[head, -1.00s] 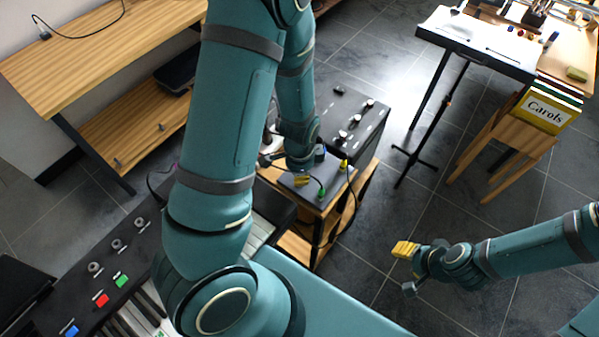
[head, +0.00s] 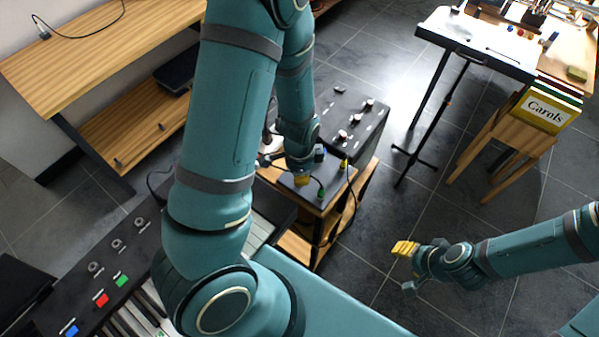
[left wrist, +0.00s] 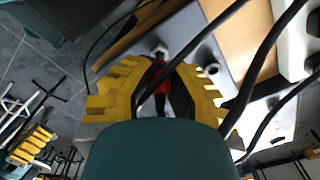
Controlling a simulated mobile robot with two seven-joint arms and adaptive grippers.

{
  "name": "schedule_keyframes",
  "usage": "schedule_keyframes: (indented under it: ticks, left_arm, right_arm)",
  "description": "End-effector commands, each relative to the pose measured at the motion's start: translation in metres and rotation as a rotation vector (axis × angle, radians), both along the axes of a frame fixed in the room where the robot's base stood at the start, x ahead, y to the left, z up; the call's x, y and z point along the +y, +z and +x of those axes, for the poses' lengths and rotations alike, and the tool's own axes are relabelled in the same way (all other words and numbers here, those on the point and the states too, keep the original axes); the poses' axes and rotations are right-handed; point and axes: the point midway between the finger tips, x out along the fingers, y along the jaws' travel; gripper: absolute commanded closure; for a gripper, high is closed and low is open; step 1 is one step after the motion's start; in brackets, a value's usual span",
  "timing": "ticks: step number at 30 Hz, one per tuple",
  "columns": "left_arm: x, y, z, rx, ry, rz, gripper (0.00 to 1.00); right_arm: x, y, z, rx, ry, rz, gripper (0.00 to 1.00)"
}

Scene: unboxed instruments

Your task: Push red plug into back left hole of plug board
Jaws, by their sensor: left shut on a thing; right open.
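The plug board (head: 325,188) is a dark panel on top of a wooden stand in the head view. A green plug (head: 320,194) and a yellow plug (head: 344,164) stand on it. My left gripper (head: 301,181) is low over the board's left part. In the left wrist view its yellow fingers (left wrist: 160,82) are shut on the red plug (left wrist: 168,84), partly hidden by the fingers and a dark cable. A dark hole (left wrist: 212,68) shows in the grey board there. Whether the plug's tip is in a hole cannot be told. My right gripper (head: 404,262) is open and empty over the floor.
Black cables (left wrist: 262,55) cross close to the left gripper. A black box with knobs (head: 350,118) stands behind the board. A keyboard panel (head: 110,265) is at front left, a music stand (head: 480,42) at back right. Open floor lies around the right gripper.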

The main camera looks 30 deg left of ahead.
Motion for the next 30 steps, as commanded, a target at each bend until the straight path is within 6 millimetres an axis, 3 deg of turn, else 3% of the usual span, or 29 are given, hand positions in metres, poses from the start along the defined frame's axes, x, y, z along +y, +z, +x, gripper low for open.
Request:
schedule_keyframes:
  ticks: [30]
  left_arm:
    - [0.0,-0.008,0.0,0.0,0.0,0.0,1.0]
  right_arm:
    - [0.0,-0.0066,0.0,0.0,0.0,0.0,0.53]
